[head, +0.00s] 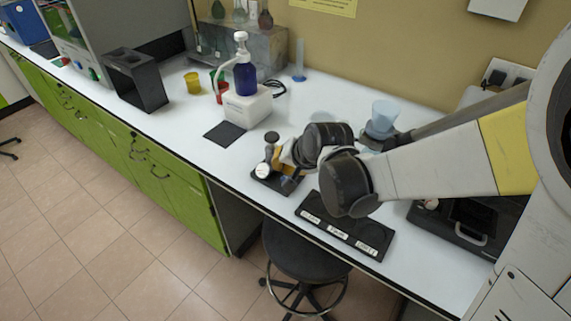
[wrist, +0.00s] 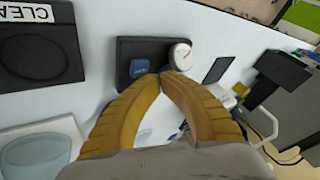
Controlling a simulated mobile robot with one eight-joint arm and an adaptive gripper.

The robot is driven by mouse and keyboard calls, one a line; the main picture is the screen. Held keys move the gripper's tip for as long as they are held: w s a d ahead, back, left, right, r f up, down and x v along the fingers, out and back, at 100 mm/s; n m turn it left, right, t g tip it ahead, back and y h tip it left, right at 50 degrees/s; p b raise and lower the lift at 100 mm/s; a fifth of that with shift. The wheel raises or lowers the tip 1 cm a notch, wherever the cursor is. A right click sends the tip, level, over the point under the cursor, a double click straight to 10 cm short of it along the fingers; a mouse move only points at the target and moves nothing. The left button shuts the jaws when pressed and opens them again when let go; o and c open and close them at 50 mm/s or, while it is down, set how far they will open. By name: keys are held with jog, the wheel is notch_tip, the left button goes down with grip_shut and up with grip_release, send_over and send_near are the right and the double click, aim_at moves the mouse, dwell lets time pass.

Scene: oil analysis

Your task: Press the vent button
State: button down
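A black base plate (wrist: 128,47) on the white bench carries a small blue button-like part (wrist: 139,68) and a round white gauge (wrist: 181,55). I cannot read a vent label on the blue part. The gauge also shows in the head view (head: 263,171), beside my gripper (head: 276,160). In the wrist view the two yellow fingers of my gripper (wrist: 163,76) curve in until their tips meet, with nothing seen between them. The tips appear just right of the blue part and at the gauge's lower left. I cannot tell whether they touch anything.
A black three-slot tray with labels (head: 345,227) lies at the bench's front edge. A white pump unit (head: 247,106) with a blue bottle (head: 245,78) stands behind left, near a dark mat (head: 225,132). A translucent cup (head: 382,116) stands behind my arm.

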aim_at(284, 175)
jog(key=shift+r+p, duration=2.05)
jog(key=shift+r, duration=0.5)
jog(key=shift+f, duration=0.1)
jog(key=s+d+r+n+h, duration=0.1)
jog(key=s+d+r, duration=0.3)
jog(key=s+d, duration=0.4)
jog(key=s+d+r+n+h, duration=0.2)
jog(key=s+d+r, duration=0.2)
jog(key=s+d, duration=0.4)
jog(key=s, duration=0.2)
jog(key=shift+s+d+r+t, duration=0.15)
jog(key=shift+s+r+t, duration=0.15)
jog(key=shift+r, duration=0.05)
